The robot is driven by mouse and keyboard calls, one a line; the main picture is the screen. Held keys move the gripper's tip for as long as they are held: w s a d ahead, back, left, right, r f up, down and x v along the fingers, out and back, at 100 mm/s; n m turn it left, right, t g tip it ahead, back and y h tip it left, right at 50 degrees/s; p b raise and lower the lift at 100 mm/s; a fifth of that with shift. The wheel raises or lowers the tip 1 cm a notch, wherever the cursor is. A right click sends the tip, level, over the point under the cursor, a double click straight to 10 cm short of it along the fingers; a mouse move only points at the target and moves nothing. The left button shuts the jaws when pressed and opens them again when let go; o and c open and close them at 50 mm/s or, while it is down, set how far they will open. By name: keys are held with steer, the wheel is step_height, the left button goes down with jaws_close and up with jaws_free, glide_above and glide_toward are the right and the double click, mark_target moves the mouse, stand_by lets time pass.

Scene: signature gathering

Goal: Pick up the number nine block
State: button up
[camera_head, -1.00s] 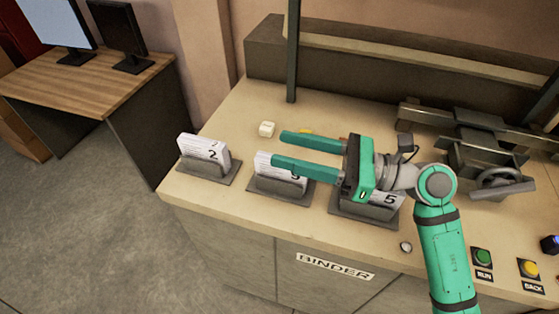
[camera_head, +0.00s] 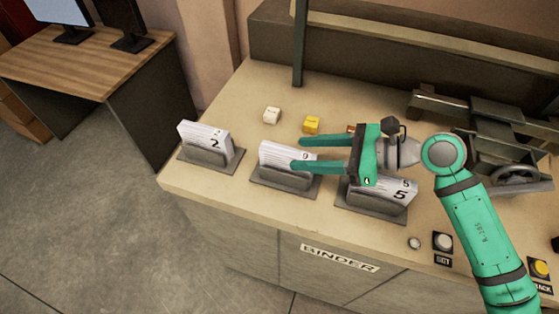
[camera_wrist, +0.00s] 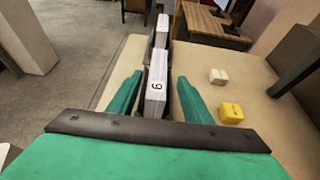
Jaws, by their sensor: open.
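The number nine block (camera_head: 276,153) is a white sheet stack standing in the middle grey holder (camera_head: 284,182) on the counter. In the wrist view the nine block (camera_wrist: 155,92) shows its digit and lies between my fingers. My gripper (camera_head: 295,153) is open, with its green fingers pointing left. In the head view the near finger crosses in front of the block and covers part of it. In the wrist view my gripper (camera_wrist: 160,77) has one finger on each side of the block, with a visible gap on the right. Contact on the left is unclear.
A number two block (camera_head: 205,136) stands in a holder to the left, and a number five block (camera_head: 398,190) to the right. White (camera_head: 272,115) and yellow (camera_head: 311,125) cubes lie behind. A metal machine (camera_head: 480,130) and buttons (camera_head: 443,241) are at the right.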

mark_target(288, 154)
steer(key=shift+x, duration=2.65)
steer(key=shift+r, duration=0.1)
jaws_close()
